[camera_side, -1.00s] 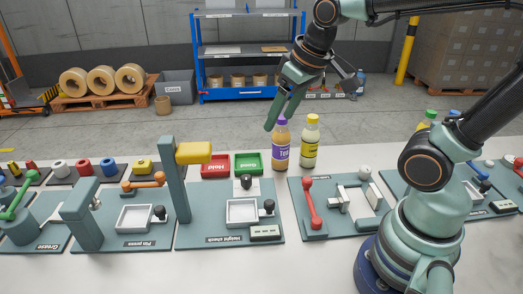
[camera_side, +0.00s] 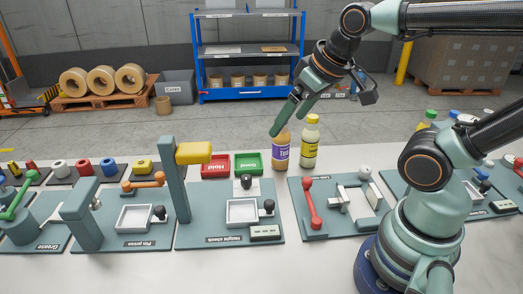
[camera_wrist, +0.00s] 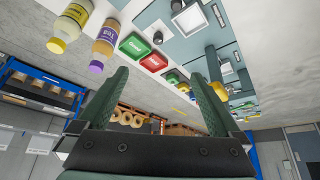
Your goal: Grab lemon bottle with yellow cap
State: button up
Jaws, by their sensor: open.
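The lemon bottle (camera_side: 310,145) has a pale yellow cap and a yellow label, and stands upright at the back of the table. It also shows in the wrist view (camera_wrist: 70,24) at the upper left, outside the space between my fingers. My gripper (camera_side: 289,124) is open and empty, pointing down. In the side view its fingers overlap the top of the neighbouring tea bottle and hide its cap, and the right finger is just left of the lemon bottle's cap. In the wrist view (camera_wrist: 158,72) both fingers show with nothing between them.
The tea bottle (camera_side: 281,155) stands close to the left of the lemon bottle; its purple cap shows in the wrist view (camera_wrist: 96,66). A green tray (camera_side: 248,164) and a red tray (camera_side: 215,166) lie further left. A fixture with a red lever (camera_side: 312,205) is in front.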

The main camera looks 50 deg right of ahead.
jog(key=m+g, duration=0.6)
jog(key=m, duration=1.2)
send_over(312, 115)
jog(key=f, duration=0.3)
jog(key=shift+s+a+f, duration=0.1)
jog(key=shift+a+f, duration=0.05)
jog(key=shift+a, duration=0.1)
jog(key=shift+d+f+m, duration=0.2)
jog(key=shift+m, duration=0.1)
notch_tip(312, 115, down, 6)
jog(key=shift+f, duration=0.25)
jog(key=shift+s+f, duration=0.2)
jog(key=shift+f, duration=2.5)
jog(key=shift+r, duration=0.1)
grip_shut()
